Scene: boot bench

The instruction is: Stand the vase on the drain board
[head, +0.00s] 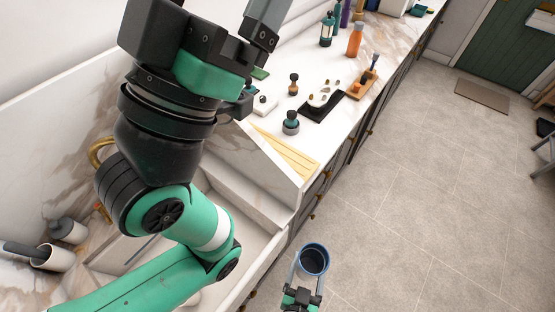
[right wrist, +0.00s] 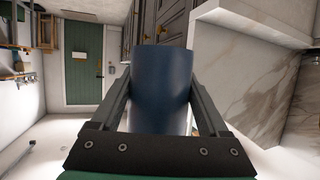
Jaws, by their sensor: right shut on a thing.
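The vase is a dark blue cylinder (head: 314,260) with an open round mouth. My right gripper (head: 302,285) is shut on it and holds it in the air in front of the counter, over the floor. In the right wrist view the vase (right wrist: 162,85) sits between the two fingers. The drain board (head: 285,152) is a pale wooden slatted board on the counter, beside the sink; it lies above the vase in the head view and looks bare. My left gripper (head: 258,45) is at the top left, over the counter; its fingers are partly out of frame.
Several small dark-topped items (head: 291,122) and a black tray (head: 322,106) stand past the board. An orange bottle (head: 355,40) stands farther along. My left arm covers much of the sink. Grey cups (head: 52,257) are at the lower left.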

